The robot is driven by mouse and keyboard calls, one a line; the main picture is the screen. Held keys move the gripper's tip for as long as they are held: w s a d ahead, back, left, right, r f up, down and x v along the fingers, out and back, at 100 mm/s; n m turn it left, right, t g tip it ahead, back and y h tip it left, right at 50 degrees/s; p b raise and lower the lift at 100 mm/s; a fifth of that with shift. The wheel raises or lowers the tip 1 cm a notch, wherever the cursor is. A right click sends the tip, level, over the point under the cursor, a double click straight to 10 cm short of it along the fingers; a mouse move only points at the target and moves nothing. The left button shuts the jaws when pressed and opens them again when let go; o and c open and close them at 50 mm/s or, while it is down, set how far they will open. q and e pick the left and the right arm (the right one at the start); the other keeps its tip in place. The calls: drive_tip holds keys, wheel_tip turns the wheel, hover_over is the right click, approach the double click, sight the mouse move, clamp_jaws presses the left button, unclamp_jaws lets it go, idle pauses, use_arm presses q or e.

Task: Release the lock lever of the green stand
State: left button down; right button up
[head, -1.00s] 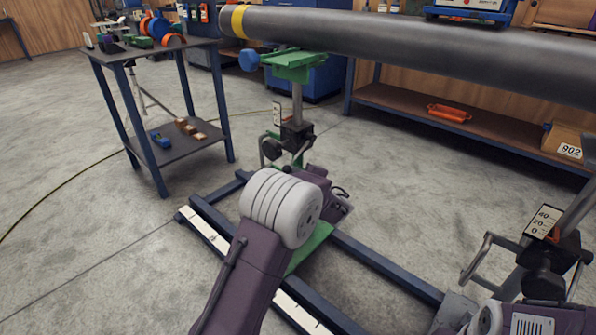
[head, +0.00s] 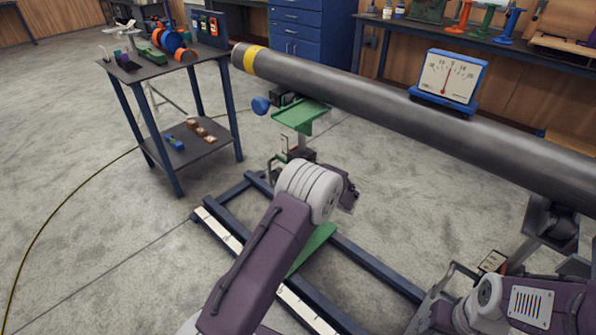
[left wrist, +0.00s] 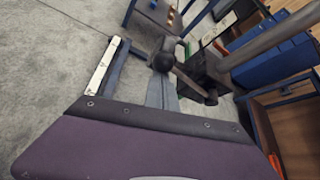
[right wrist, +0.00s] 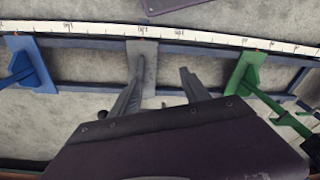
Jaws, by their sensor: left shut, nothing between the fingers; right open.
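The green stand's cradle (head: 302,115) is under the pipe's yellow-banded end in the head view. Its green foot (head: 314,247) shows beside my left arm. My left gripper (head: 348,192) is close in front of the post. In the left wrist view, the shut grey fingers (left wrist: 163,88) are by a black knob (left wrist: 163,60) and a thin lever arm (left wrist: 185,78) beside a post (left wrist: 268,42); contact is unclear. My right gripper (right wrist: 160,78) is open, above a grey foot (right wrist: 141,68).
A long dark pipe (head: 385,110) with a gauge (head: 450,78) spans the stands. A blue rail frame (head: 375,263) lies on the floor. A side table (head: 150,68) stands left. In the right wrist view, blue (right wrist: 33,68) and green (right wrist: 243,75) feet flank the grey one.

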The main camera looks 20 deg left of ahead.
use_arm(q)
drive_tip(key=shift+m+g, duration=0.8)
drive_tip(key=shift+g, duration=0.1)
drive_tip(key=shift+w+d+r+p, duration=0.1)
drive_tip(key=shift+w+r+p, duration=0.1)
drive_tip(key=shift+r+p, duration=0.65)
drive_tip(key=shift+w+r+p, duration=0.15)
drive_tip(key=shift+r+p, duration=0.45)
drive_tip(key=shift+p, duration=0.55)
drive_tip(key=shift+w+d+r+p, duration=0.1)
drive_tip(key=shift+w+r+p, duration=0.1)
drive_tip(key=shift+r+p, duration=0.65)
use_arm(e)
wheel_tip(320, 180, up, 8)
drive_tip(key=shift+w, duration=0.2)
use_arm(q)
drive_tip(key=shift+w+f, duration=0.1)
drive_tip(key=p+v, duration=0.2)
drive_tip(key=v, duration=0.7)
drive_tip(key=shift+f, duration=0.25)
use_arm(e)
drive_tip(key=shift+d+r, duration=0.1)
drive_tip(key=shift+r, duration=0.8)
